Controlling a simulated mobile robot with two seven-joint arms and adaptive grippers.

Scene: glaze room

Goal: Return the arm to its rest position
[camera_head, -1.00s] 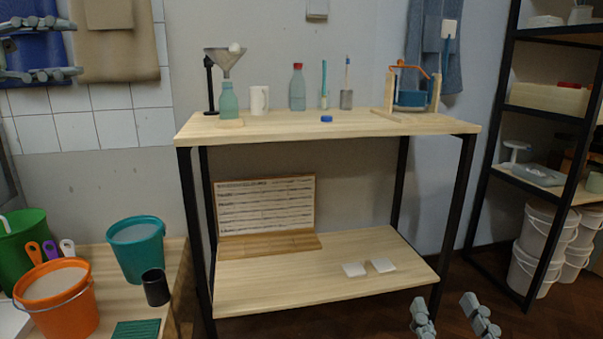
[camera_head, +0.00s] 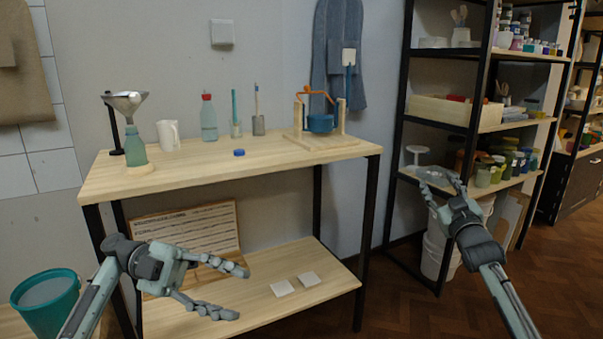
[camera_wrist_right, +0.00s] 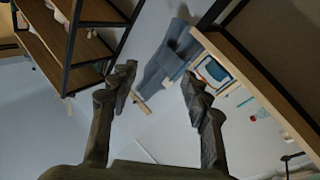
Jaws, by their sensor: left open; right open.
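My left gripper (camera_head: 240,292) is open and empty, in front of the lower shelf of the wooden table (camera_head: 175,318) in the head view. My right gripper (camera_head: 440,182) is open and empty, raised in front of the dark shelving unit, right of the table. In the right wrist view the right gripper's fingers (camera_wrist_right: 160,75) are spread apart with nothing between them. Both arms reach in from the bottom of the head view.
On the tabletop (camera_head: 200,167) stand a funnel (camera_head: 125,104) over a green bottle (camera_head: 135,148), a white mug (camera_head: 168,136), a red-capped bottle (camera_head: 208,120) and a wooden stand (camera_head: 325,142). A dark shelving unit (camera_head: 470,95) is at right. A teal bucket (camera_head: 45,305) is lower left.

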